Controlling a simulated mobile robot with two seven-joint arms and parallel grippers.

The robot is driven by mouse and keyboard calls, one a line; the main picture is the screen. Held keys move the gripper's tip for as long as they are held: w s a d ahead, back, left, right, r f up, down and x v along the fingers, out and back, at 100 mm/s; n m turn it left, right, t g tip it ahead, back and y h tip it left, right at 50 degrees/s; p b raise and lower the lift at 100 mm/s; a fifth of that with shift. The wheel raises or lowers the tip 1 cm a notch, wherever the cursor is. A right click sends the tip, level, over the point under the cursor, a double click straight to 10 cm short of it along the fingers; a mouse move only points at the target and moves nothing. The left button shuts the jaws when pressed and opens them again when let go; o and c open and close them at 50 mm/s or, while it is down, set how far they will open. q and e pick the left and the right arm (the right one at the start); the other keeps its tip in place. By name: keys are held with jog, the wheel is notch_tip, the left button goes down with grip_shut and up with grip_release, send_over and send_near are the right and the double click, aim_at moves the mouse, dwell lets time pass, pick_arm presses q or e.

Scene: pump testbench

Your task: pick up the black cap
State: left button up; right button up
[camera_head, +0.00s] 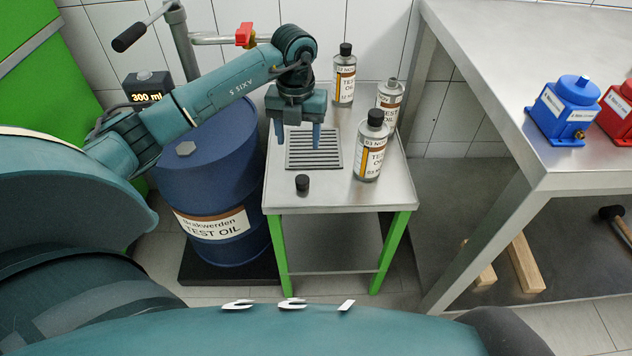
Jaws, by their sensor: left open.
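The black cap (302,183) is a small dark cylinder lying on the front left part of the small metal table (338,198). My left gripper (298,140) points down above the table, over the slotted grate (314,158). Its two fingers are apart with nothing between them. The gripper is behind the cap in the picture and apart from it. My right gripper is not in view.
Test oil bottles stand on the small table: a capped one at the back (344,80), one without a visible black cap (389,98), and a capped one at the front (371,150). A blue oil drum (215,165) stands left. A larger metal bench (500,60) stands right.

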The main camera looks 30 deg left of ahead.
aim_at(302, 179)
pick_arm(q)
jog(key=f, duration=0.4)
jog(key=f+b, duration=0.1)
jog(key=f, duration=0.7)
jog(key=shift+s+d+f, duration=0.15)
jog(key=shift+d, duration=0.15)
jog(key=c, duration=1.1)
